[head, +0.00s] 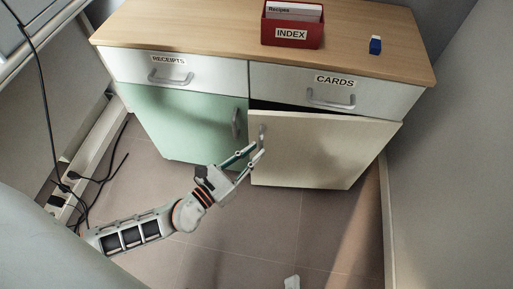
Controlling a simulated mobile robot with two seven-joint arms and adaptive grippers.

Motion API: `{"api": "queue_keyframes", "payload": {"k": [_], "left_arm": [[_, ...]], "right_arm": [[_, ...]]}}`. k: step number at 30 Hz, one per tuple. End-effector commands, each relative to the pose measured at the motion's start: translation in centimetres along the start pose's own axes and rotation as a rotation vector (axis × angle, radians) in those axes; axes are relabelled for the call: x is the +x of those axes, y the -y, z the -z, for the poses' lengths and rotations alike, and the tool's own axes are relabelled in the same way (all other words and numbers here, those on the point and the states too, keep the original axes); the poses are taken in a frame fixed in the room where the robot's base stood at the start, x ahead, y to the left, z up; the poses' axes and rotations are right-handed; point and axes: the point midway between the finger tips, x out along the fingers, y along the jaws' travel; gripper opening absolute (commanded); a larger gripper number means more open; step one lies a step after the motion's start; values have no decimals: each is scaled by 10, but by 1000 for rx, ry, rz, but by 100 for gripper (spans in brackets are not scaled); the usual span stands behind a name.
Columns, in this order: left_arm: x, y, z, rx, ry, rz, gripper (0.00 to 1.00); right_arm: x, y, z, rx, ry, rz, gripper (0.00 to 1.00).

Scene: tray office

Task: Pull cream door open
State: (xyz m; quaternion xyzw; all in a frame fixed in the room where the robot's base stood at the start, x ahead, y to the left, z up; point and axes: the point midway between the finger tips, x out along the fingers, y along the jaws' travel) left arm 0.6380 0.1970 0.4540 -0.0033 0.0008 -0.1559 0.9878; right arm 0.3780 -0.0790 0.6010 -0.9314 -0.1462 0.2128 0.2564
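The cream door (318,150) is the lower right door of a wooden-topped cabinet. It stands slightly ajar, with a dark gap along its top edge below the CARDS drawer. Its grey handle (262,136) is near its left edge. My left gripper (252,152) is at that handle, its fingertips pointing up at it. The fingers look close together around the lower part of the handle, but I cannot tell whether they grip it. A small pale tip (292,282) at the bottom edge may be part of my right arm; its gripper does not show clearly.
The green door (190,122) beside it is shut. The RECEIPTS drawer (190,77) and CARDS drawer (290,86) are above. A red INDEX box (291,36) and a blue block (375,46) stand on top. Cables hang at left; a wall is close at right. Floor in front is clear.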

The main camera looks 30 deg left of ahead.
Motion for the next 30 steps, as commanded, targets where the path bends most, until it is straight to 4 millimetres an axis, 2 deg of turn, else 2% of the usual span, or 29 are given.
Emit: {"api": "queue_keyframes", "payload": {"k": [21, 30], "left_arm": [[-46, 5, 1, -1, -2, 0, 16], [-52, 6, 0, 0, 1, 0, 16]], "right_arm": [[0, -3, -6, 5, 12, -6, 100], [0, -4, -7, 5, 13, -7, 100]]}}
